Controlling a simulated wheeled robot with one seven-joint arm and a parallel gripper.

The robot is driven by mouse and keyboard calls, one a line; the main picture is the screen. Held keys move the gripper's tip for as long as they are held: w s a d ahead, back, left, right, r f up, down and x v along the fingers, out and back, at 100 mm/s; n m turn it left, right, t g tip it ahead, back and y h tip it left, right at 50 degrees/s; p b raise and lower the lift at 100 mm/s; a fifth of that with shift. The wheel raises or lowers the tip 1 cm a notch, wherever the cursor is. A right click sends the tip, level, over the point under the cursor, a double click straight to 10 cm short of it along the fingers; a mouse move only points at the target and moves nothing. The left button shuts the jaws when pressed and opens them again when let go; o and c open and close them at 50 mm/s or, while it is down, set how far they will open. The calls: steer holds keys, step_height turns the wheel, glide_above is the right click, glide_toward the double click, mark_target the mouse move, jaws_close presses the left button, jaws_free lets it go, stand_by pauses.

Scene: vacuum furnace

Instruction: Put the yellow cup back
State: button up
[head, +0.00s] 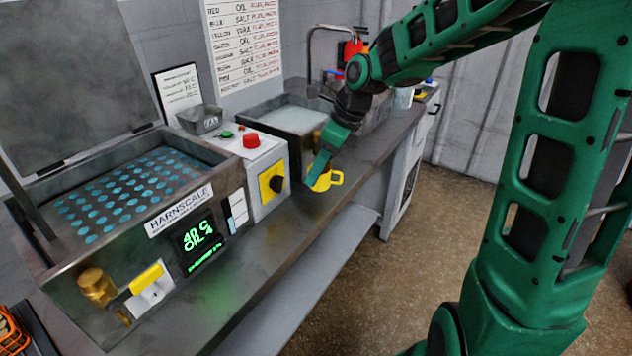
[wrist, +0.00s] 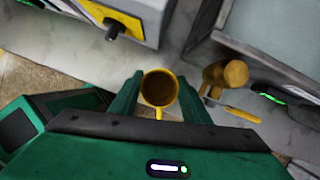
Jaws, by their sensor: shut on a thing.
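The yellow cup (head: 325,179) is on or just above the metal bench, in front of the gap between the control box and the second basin. My gripper (head: 320,168) reaches down to it and is shut on it. In the wrist view the cup (wrist: 159,88) sits between the two green fingers of my gripper (wrist: 159,98), its round opening facing the camera and its handle pointing toward the gripper body. The inside of the cup looks dark brown. I cannot tell whether its base touches the bench.
The Harnscale bath (head: 125,200) with its lid up stands at left. The control box (head: 262,172) has a red button and a black knob on yellow. A brass tap (wrist: 228,75) is right of the cup in the wrist view. A wall chart (head: 243,40) hangs behind.

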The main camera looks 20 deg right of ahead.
mark_target(318, 181)
steer(key=shift+f, duration=2.05)
steer(key=shift+f, duration=0.1)
steer(key=o, duration=1.2)
steer(key=v, duration=1.2)
steer(key=shift+s, duration=0.1)
